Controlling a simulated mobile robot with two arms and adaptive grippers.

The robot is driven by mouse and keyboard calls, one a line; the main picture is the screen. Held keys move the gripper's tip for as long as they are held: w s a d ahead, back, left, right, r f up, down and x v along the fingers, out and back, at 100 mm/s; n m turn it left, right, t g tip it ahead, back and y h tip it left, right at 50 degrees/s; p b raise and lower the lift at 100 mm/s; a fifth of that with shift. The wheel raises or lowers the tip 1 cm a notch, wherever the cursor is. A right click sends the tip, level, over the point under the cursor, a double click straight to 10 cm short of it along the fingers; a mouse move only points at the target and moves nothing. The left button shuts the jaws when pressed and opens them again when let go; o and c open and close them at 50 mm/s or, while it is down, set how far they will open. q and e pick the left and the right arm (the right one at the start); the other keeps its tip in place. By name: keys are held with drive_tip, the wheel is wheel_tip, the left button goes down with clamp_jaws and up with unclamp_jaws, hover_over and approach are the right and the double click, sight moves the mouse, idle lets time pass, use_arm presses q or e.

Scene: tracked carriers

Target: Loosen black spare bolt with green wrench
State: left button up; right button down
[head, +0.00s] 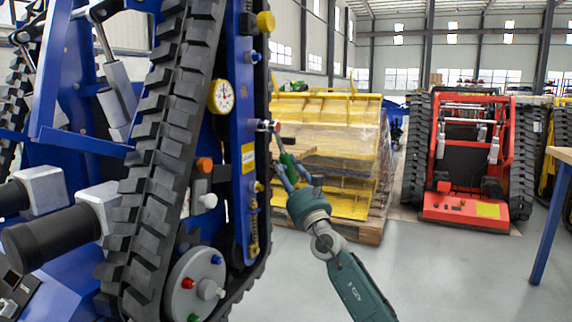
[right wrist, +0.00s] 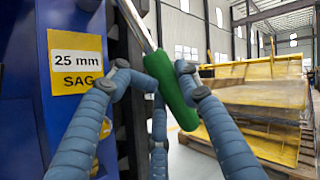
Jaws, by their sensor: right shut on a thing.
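The wrench's green handle (right wrist: 172,92) is between the blue-grey fingers of my right gripper (right wrist: 155,75), which is shut on it. Its metal shaft (right wrist: 138,22) runs up and left out of the right wrist view. In the head view my right gripper (head: 291,172) is beside the blue panel's right edge. I cannot pick out the black spare bolt with certainty among the fittings. My left gripper is not in view.
The blue tracked carrier (head: 246,215) with its black track (head: 160,150) fills the left. A dial gauge (head: 221,96) and coloured knobs stick out. A yellow wrapped load on a pallet (head: 365,228) stands behind my right arm. A red carrier (head: 465,208) stands farther right. Grey floor is clear between.

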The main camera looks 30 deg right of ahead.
drive_tip(key=shift+s+a, duration=0.1)
idle(0.3)
drive_tip(key=shift+s+d+r+p, duration=0.1)
drive_tip(key=shift+s+d+p, duration=0.5)
drive_tip(key=shift+s+d, duration=0.7)
drive_tip(key=shift+s+d+p, duration=0.15)
drive_tip(key=shift+s+d, duration=0.45)
drive_tip(key=shift+s, duration=0.2)
drive_tip(key=shift+s+d+p, duration=0.15)
drive_tip(key=shift+s+d, duration=0.45)
drive_tip(key=shift+s, duration=0.15)
